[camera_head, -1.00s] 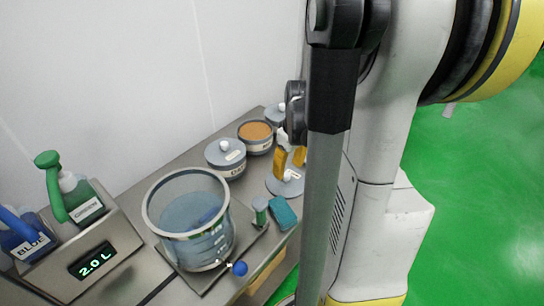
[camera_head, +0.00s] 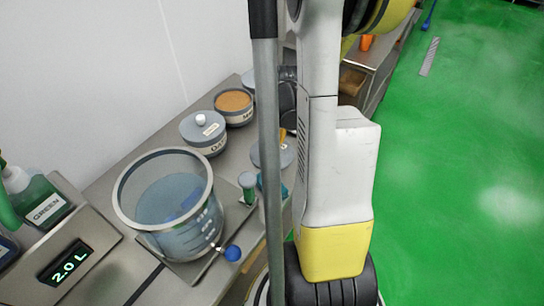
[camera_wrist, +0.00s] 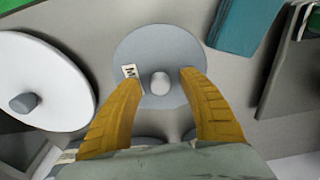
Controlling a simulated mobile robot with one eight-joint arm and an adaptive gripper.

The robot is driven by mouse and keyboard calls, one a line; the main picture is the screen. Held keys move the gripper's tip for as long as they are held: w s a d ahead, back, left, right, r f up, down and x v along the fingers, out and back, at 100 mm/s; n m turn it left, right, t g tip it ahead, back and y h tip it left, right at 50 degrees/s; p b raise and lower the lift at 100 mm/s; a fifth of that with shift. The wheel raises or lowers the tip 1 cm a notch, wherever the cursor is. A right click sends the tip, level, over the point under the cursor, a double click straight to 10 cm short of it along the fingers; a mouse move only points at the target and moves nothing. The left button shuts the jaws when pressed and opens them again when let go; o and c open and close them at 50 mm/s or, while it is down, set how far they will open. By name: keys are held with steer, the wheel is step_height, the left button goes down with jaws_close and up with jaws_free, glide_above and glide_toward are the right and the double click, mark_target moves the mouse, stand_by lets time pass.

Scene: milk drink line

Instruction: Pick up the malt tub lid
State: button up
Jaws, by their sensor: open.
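The malt tub lid (camera_wrist: 165,45) is a flat grey disc with a pale round knob (camera_wrist: 160,83) and a white label showing an "M". It lies on the steel counter, apart from any tub, and is partly hidden in the head view (camera_head: 287,158). My gripper (camera_wrist: 160,80) is open, its yellow fingers on either side of the knob, over the lid. Whether they touch the lid I cannot tell. In the head view my own arm hides most of the gripper. The uncovered tub (camera_head: 235,101) holds orange-brown powder.
A lidded grey tub (camera_head: 203,133) stands near the open tub. A clear vessel (camera_head: 165,205) with a blue-knobbed tap is in front. A teal block (camera_wrist: 245,25) lies close to the lid. A white disc with a grey knob (camera_wrist: 40,85) is at left in the wrist view.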

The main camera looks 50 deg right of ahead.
steer(key=shift+f, duration=0.5)
steer(key=shift+r, duration=0.1)
jaws_close()
